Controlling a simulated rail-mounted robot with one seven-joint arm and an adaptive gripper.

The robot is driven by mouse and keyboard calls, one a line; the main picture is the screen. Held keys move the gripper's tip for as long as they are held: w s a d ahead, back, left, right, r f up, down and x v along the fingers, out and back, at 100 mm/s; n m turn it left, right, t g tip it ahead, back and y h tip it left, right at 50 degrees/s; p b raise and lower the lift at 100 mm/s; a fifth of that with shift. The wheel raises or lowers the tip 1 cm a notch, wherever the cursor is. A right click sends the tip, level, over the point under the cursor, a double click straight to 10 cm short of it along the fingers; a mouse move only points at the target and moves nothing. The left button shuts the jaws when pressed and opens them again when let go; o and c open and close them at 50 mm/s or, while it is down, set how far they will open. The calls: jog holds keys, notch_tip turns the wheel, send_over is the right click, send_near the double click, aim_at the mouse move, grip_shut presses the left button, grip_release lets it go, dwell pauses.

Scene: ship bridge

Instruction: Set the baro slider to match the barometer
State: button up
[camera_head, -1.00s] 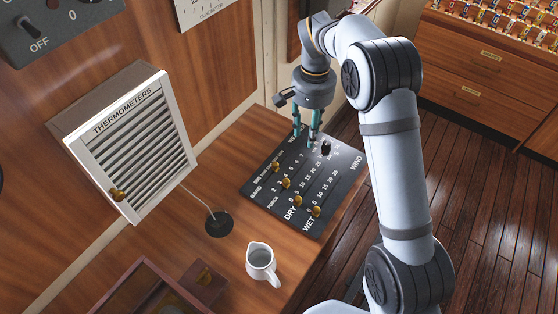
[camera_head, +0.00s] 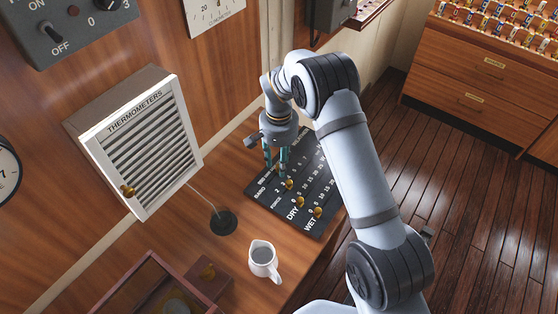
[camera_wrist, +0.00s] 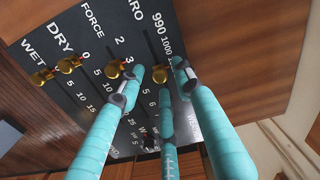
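The black slider panel (camera_head: 325,224) lies on the wooden desk. In the head view my gripper (camera_head: 275,165) points down over the panel's baro side and hides the baro knob. No barometer can be clearly identified; a round dial (camera_head: 6,170) is cut off at the left edge.
Brass force (camera_head: 289,184), dry (camera_head: 300,202) and wet (camera_head: 318,212) knobs sit beside the baro track. A louvred thermometers box (camera_head: 140,150) hangs on the wall. A white jug (camera_head: 263,261) and a glass-topped wooden case (camera_head: 150,290) are on the desk.

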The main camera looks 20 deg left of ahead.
jog(key=shift+c, duration=1.2)
grip_shut()
